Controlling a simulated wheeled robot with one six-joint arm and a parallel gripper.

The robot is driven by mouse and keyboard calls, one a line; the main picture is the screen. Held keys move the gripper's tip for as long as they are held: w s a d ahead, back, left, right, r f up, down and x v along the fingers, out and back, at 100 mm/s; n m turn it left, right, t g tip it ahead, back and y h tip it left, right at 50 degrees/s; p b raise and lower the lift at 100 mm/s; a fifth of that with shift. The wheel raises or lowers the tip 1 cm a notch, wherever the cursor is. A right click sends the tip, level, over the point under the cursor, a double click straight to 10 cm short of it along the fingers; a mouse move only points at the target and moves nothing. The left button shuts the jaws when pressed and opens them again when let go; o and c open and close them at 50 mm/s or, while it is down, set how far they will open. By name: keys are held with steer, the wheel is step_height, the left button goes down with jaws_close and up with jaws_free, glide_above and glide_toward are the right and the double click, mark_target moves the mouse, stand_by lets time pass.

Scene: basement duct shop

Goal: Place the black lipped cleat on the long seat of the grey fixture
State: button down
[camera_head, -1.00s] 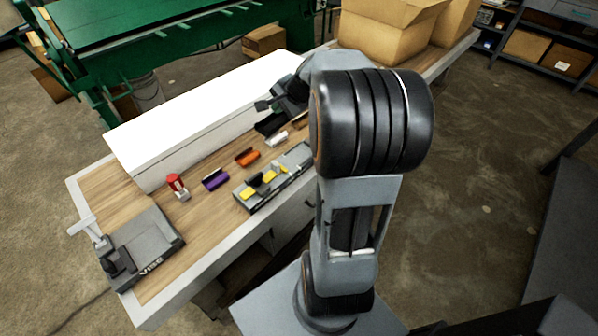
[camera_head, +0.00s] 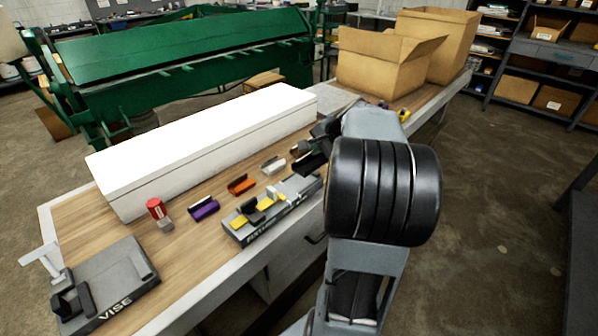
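The black lipped cleat (camera_head: 310,164) is a dark channel piece at my gripper (camera_head: 319,140), just above or at the right end of the grey fixture. My gripper appears shut on it; the fingertips are small and partly hidden by my arm. I cannot tell whether the cleat touches the fixture. The grey fixture (camera_head: 262,231) is a long block near the bench's front edge, with yellow pieces and a black upright piece on its left part. Its right end, beneath the cleat, is partly hidden by the cleat and my arm.
Purple (camera_head: 204,208), orange (camera_head: 241,185) and pale (camera_head: 273,165) cleats lie behind the fixture, with a brown piece (camera_head: 299,147) beyond.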

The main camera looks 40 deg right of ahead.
steer(key=w+a+f, duration=0.1)
steer(key=f, duration=0.1)
steer(key=w+a+f, duration=0.1)
steer(key=w+f, duration=0.1)
steer(key=w+a+f, duration=0.1)
steer(key=f, duration=0.1)
steer(key=shift+w+b, duration=0.15)
steer(key=shift+b, duration=0.2)
steer(key=shift+f, duration=1.6)
steer(key=shift+f+b, duration=0.1)
steer(key=shift+b, duration=0.25)
steer(key=c, duration=1.3)
jaws_free()
steer(key=shift+c, duration=0.2)
